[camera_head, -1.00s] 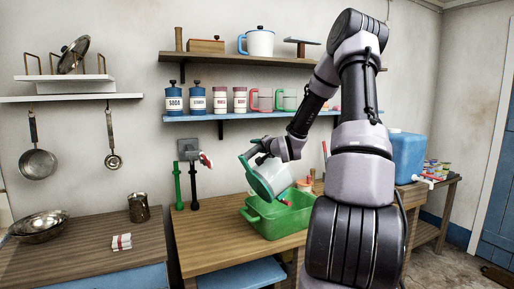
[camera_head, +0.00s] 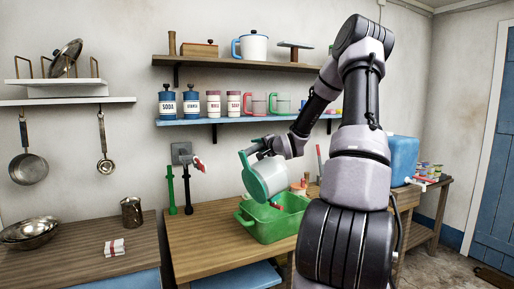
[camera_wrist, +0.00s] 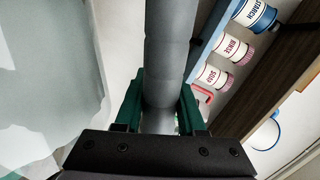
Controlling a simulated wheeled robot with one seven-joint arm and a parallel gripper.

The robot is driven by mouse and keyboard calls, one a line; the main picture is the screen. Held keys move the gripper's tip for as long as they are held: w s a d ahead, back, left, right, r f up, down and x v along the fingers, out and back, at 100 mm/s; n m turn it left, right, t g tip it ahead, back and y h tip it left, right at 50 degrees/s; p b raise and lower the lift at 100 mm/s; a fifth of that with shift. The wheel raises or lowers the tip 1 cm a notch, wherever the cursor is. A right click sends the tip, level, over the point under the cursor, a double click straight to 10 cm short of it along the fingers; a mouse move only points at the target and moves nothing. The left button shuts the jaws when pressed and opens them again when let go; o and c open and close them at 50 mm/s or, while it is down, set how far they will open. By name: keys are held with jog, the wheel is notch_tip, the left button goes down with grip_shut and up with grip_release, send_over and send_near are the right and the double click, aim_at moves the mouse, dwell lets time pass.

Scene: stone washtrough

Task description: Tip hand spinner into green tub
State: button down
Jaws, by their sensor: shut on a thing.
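The hand spinner (camera_head: 270,175) is a pale, round vessel with a green rim, tilted far onto its side above the green tub. My gripper (camera_head: 262,148) is shut on its grey bar-like handle, at the vessel's upper side. In the wrist view the grey handle (camera_wrist: 168,60) runs between my gripper's fingers (camera_wrist: 160,110), and the spinner's pale wall (camera_wrist: 50,80) fills the left. The inside of the spinner is hidden. The green tub (camera_head: 262,229) stands on the wooden counter below. Something small and red (camera_head: 276,206) shows inside the tub.
A wall tap (camera_head: 184,152) and two upright posts, green and black, stand left of the tub. A shelf (camera_head: 235,120) with jars and mugs runs above. A blue container (camera_head: 402,158) stands at the right. A striped cloth (camera_head: 114,247) lies on the left counter.

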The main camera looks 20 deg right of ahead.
jog(key=shift+d+r, duration=0.1)
dwell(0.3)
jog(key=shift+w+d+r+m+y, duration=0.1)
jog(key=shift+w+d+m+y, duration=0.1)
jog(key=shift+d+m, duration=0.45)
jog(key=shift+w+d+r+m+y, duration=0.15)
jog(key=shift+d+m, duration=0.1)
jog(key=shift+d, duration=0.8)
jog(key=shift+w+d+f+m, duration=0.15)
jog(key=shift+d+m, duration=0.15)
jog(key=shift+d, duration=0.3)
jog(key=shift+d, duration=0.2)
